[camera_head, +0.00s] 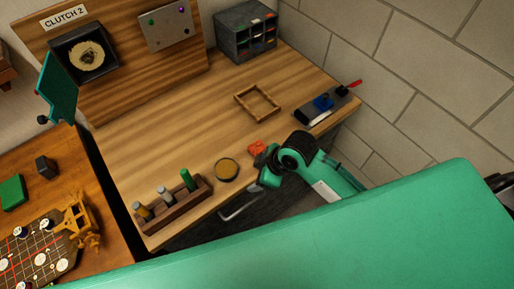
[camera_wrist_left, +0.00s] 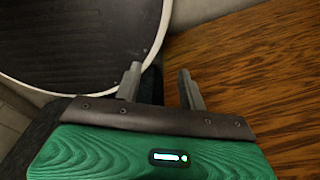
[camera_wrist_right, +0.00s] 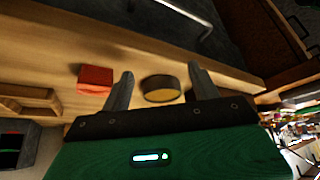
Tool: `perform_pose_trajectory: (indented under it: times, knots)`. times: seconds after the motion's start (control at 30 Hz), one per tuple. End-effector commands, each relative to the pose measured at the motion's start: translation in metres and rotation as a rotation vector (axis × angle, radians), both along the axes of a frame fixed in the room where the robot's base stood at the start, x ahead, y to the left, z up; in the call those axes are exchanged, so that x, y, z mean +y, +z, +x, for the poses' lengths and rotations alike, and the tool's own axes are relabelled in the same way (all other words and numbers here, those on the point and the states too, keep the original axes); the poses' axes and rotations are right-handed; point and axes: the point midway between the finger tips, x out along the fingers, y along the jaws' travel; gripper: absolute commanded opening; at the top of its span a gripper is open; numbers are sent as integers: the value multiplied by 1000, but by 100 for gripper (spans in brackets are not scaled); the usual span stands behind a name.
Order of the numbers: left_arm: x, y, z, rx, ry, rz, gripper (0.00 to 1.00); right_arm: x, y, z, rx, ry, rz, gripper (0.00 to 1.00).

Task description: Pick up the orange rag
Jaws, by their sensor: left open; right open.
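The orange rag (camera_head: 257,147) is a small orange-red folded piece lying on the wooden workbench (camera_head: 150,125) near its front edge. It also shows in the right wrist view (camera_wrist_right: 95,79), left of the fingers. My right gripper (camera_head: 261,166) is close beside the rag at the bench's front edge, partly hidden by its own arm. In the right wrist view its fingers (camera_wrist_right: 160,78) are apart and empty, with a round tin beyond them. My left gripper (camera_wrist_left: 158,82) is open and empty in the left wrist view, near a wooden surface. I cannot make it out in the head view.
The round tin (camera_head: 226,169) stands left of the rag. A wooden frame (camera_head: 257,102) lies behind the rag. A dark block with a blue part (camera_head: 323,103) is at the right. The bench middle is clear.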

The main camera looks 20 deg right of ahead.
Motion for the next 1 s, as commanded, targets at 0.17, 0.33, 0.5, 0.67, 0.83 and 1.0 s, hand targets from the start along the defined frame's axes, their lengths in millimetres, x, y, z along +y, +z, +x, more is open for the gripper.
perform_pose_trajectory:
  times: [0.17, 0.33, 0.5, 0.67, 0.83, 1.0]
  knots:
    - [0, 1, -3, 4, -1, 1, 41, 9, 19, 28, -38, 268, -25, 62]
    - [0, 2, -3, 5, -1, 1, 41, 2, 37, 50, -47, 496, -60, 62]
    - [1, 3, -4, 6, -2, 1, 41, -19, 58, 73, -36, 682, -93, 62]
    - [2, 4, -4, 6, -2, 2, 41, -48, 83, 93, -17, 805, -113, 62]
    - [2, 4, -4, 6, -2, 2, 41, -74, 107, 108, -1, 877, -111, 62]
    - [2, 5, -4, 6, -2, 2, 41, -86, 119, 114, 6, 906, -104, 62]
